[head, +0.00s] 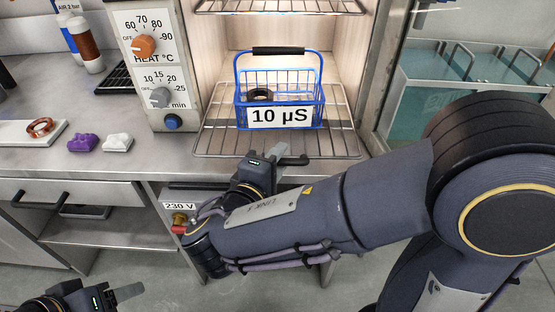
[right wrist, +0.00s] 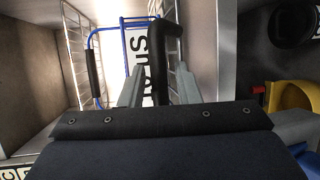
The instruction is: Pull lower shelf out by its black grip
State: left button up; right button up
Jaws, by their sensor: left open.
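The lower shelf (head: 215,141) is a wire rack in the open oven, with its front edge at the oven mouth. Its black grip (head: 295,161) sticks out at the front, partly hidden by my right gripper (head: 270,168). In the right wrist view the black grip (right wrist: 167,45) reaches between the two grey fingers of my right gripper (right wrist: 160,78). A gap shows on the grip's left side, so the fingers are apart. Contact on its right side cannot be told. My left gripper (head: 122,296) is open and empty at the bottom left, far from the shelf.
A blue wire basket (head: 321,101) labelled 10 µS, with a dark ring inside, stands on the lower shelf. An upper rack (head: 280,5) is above it. The control panel (head: 150,70) is left of the opening. A blue-green tank (head: 440,110) stands at the right.

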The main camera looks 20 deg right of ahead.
jog(key=shift+o, duration=0.4)
jog(key=v, duration=0.7)
jog(key=shift+s+a+p, duration=0.25)
jog(key=shift+s+p, duration=0.05)
jog(key=shift+p, duration=0.05)
